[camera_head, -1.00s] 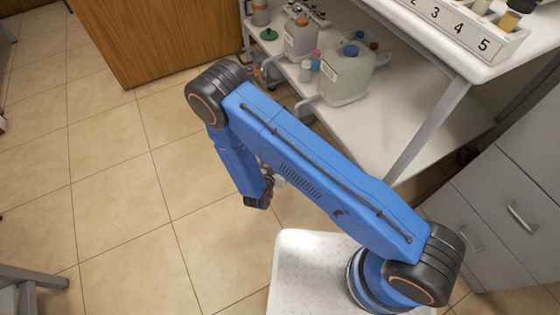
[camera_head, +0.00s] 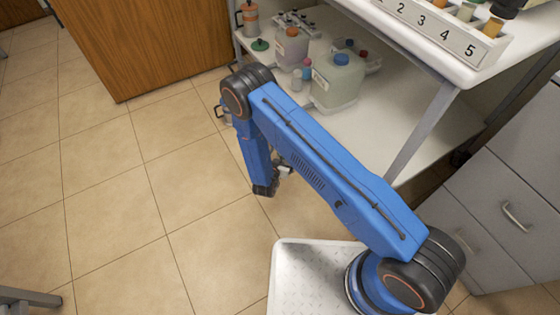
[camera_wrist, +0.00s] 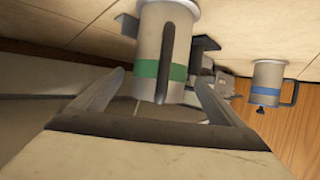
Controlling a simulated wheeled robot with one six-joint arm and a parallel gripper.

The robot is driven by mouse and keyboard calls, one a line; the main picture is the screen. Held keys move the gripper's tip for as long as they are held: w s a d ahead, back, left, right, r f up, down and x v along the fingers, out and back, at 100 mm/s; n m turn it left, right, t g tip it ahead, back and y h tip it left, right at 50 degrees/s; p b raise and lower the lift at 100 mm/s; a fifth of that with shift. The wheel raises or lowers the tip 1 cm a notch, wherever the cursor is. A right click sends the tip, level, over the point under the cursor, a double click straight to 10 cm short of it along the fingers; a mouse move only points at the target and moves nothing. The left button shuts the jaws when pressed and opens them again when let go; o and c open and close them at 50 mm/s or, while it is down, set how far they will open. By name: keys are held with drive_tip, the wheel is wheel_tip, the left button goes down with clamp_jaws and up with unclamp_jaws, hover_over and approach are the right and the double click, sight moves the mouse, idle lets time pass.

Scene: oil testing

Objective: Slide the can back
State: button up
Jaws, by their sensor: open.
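In the wrist view, a light grey can with a green band (camera_wrist: 148,72) and a dark side handle fills the upper middle. My gripper (camera_wrist: 159,78) is open, with one finger on each side of this can's lower part in the picture. I cannot tell whether the can is between the fingers or just beyond them; no finger clearly touches it. A second grey can with a blue band (camera_wrist: 266,75) and a dark handle stands apart at the right. In the head view my gripper (camera_head: 285,170) hangs above the floor, partly hidden by my arm.
In the head view, a white shelf (camera_head: 400,120) holds a pale green jug (camera_head: 338,85), a purple-grey jug (camera_head: 291,48) and small bottles. A can with a handle (camera_head: 249,20) is at its left end. A wooden cabinet (camera_head: 150,45) stands back left.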

drive_tip(key=shift+x, duration=2.2)
